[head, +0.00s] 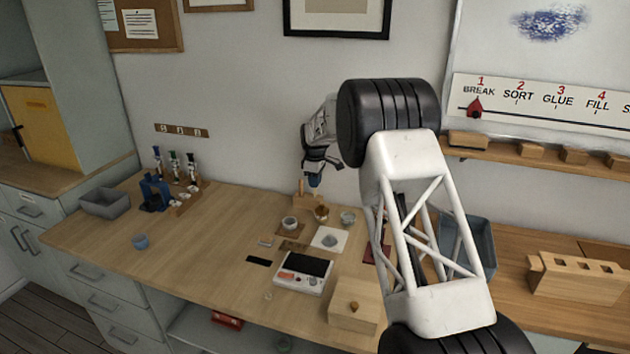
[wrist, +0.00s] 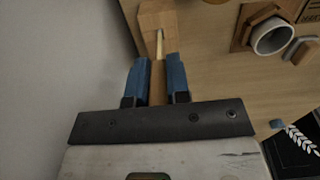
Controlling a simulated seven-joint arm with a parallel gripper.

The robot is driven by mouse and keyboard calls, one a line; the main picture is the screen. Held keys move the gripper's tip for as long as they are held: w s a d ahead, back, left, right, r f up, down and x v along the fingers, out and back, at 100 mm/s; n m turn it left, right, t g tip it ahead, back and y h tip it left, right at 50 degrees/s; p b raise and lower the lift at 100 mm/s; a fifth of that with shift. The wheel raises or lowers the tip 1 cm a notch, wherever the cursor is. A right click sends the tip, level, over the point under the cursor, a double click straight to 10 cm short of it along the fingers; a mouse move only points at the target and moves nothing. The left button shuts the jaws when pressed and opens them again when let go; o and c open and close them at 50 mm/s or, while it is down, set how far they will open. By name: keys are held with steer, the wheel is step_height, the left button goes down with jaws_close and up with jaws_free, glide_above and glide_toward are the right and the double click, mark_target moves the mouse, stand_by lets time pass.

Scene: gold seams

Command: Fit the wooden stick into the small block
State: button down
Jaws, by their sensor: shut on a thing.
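My gripper (head: 315,181) hangs over the back of the table near the wall. In the wrist view, its two blue fingers (wrist: 158,80) are shut on the wooden stick (wrist: 158,68), which runs out between them with a thin pale end. That end points at the small wooden block (wrist: 151,20) and overlaps it in the picture. I cannot tell whether the end is in the block or just in front of it. In the head view, the small block (head: 300,198) sits just below and left of the gripper; the stick is too small to make out.
A small cup (head: 290,223) on a wooden base stands close in front of the block. Another small bowl (head: 348,217), a white pad (head: 329,238) and a scale (head: 303,273) are nearby. The wall is close behind the gripper. The table's left middle is mostly clear.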

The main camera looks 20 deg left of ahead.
steer(key=shift+f, duration=1.3)
stand_by(1.9)
steer(key=c, duration=1)
jaws_free()
steer(key=shift+r, duration=0.2)
steer(key=shift+r, duration=2.3)
steer(key=shift+r, duration=3.95)
steer(key=shift+d, duration=0.1)
